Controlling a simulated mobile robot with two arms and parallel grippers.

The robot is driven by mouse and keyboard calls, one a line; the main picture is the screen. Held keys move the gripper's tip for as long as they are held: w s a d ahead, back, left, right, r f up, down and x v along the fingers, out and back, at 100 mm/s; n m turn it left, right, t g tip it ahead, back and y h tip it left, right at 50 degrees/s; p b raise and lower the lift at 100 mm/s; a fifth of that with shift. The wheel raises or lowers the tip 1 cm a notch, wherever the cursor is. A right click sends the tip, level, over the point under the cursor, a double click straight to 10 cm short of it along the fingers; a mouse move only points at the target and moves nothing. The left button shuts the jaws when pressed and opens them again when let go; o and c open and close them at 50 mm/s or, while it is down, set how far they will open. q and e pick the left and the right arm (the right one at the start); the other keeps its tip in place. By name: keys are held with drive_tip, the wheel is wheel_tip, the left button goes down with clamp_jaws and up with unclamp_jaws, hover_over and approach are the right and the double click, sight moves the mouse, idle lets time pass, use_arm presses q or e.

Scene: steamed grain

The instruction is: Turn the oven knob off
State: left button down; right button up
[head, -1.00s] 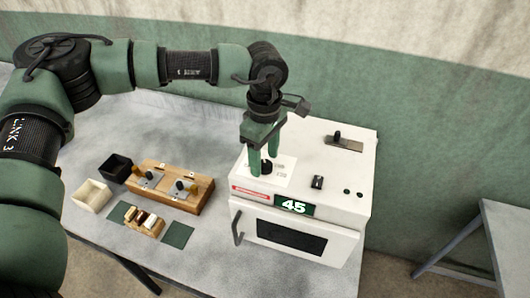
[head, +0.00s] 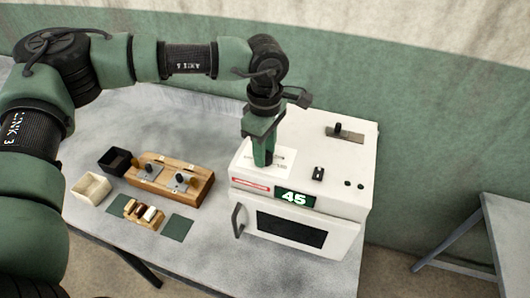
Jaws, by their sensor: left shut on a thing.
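The white oven (head: 345,206) stands on the right part of the table, with a green display reading 45 and its front door closed. My left gripper (head: 264,158) points down onto the oven's top, at the white printed panel (head: 285,164). It is shut on the dark oven knob, which the fingers almost fully hide. The knob's pointing direction cannot be read. My right gripper is not in view.
A small black switch (head: 318,174) and a slider on a metal plate (head: 345,134) are on the oven top. A wooden block (head: 196,197) with metal plates, a black box (head: 115,161), a cream box (head: 92,187) and a small wooden rack (head: 133,216) lie left.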

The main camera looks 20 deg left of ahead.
use_arm(q)
drive_tip(key=n+b, duration=0.2)
drive_tip(key=b, duration=0.1)
drive_tip(key=n+b, duration=0.5)
drive_tip(key=b, duration=0.2)
drive_tip(key=shift+f+n, duration=0.3)
drive_tip(key=shift+f, duration=0.05)
drive_tip(key=shift+r+n+b, duration=0.25)
drive_tip(key=shift+n+b, duration=1.2)
drive_tip(key=shift+n, duration=0.35)
drive_tip(key=c, duration=1)
unclamp_jaws()
